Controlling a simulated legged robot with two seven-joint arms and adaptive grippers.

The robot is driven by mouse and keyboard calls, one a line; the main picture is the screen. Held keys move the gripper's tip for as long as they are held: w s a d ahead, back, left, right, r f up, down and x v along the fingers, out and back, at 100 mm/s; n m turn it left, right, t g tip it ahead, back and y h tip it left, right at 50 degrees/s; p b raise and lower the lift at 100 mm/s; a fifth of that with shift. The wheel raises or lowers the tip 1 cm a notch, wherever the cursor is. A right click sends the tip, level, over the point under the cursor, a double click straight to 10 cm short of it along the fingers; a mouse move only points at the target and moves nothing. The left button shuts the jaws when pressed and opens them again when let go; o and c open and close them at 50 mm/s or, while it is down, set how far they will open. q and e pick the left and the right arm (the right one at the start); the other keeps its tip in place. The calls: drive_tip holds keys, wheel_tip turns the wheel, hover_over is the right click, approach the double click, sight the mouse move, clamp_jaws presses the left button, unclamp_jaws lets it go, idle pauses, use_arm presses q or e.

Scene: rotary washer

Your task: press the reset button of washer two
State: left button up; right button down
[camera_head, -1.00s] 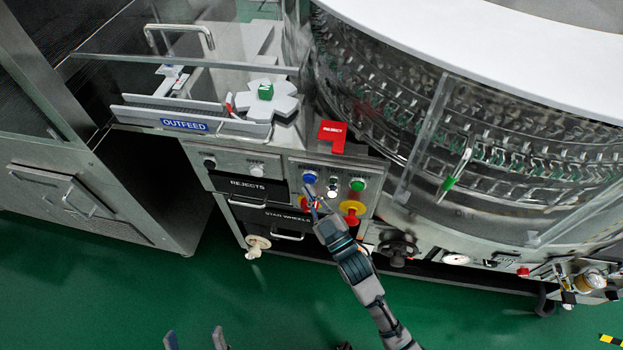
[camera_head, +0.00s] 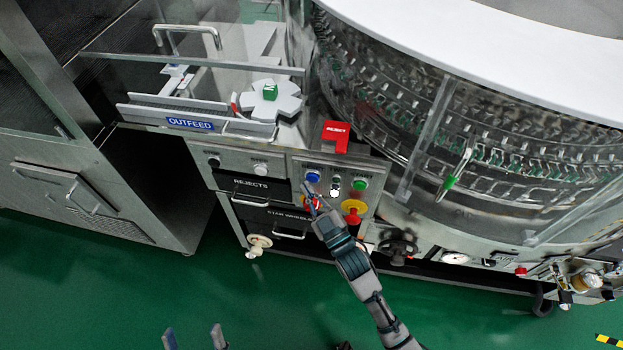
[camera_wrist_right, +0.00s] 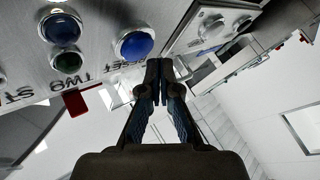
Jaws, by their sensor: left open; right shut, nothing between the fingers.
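The blue reset button (camera_head: 313,177) sits on the steel control panel at the machine's front. In the right wrist view a large blue button (camera_wrist_right: 134,43) has an upside-down label reading "RESET TWO" beside it. My right gripper (camera_head: 306,188) is shut and empty, its tips just below and left of the blue button in the head view. In the wrist view its tips (camera_wrist_right: 159,66) are beside the button's edge; I cannot tell whether they touch the panel. My left gripper (camera_head: 194,337) is open and empty at the bottom edge, over the green floor.
A green button (camera_head: 360,185) and a yellow-ringed red stop knob (camera_head: 353,208) are to the right on the panel. A red part (camera_head: 310,202) shows behind my right gripper. Drawer handles (camera_head: 289,235) stick out at left.

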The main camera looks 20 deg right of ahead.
use_arm(q)
drive_tip(key=shift+d+r, duration=0.1)
drive_tip(key=shift+d, duration=0.2)
use_arm(e)
drive_tip(key=shift+w+d+f, duration=0.1)
drive_tip(key=shift+d, duration=0.3)
use_arm(q)
drive_tip(key=shift+a+r, duration=0.1)
drive_tip(key=shift+a, duration=0.1)
use_arm(e)
drive_tip(key=shift+w+a, duration=0.1)
drive_tip(key=shift+w, duration=0.05)
use_arm(q)
drive_tip(key=shift+r, duration=0.15)
use_arm(e)
drive_tip(key=shift+w+d, duration=0.25)
use_arm(q)
drive_tip(key=shift+r+p, duration=0.55)
use_arm(e)
drive_tip(key=shift+s+a, duration=0.35)
drive_tip(key=shift+s, duration=0.5)
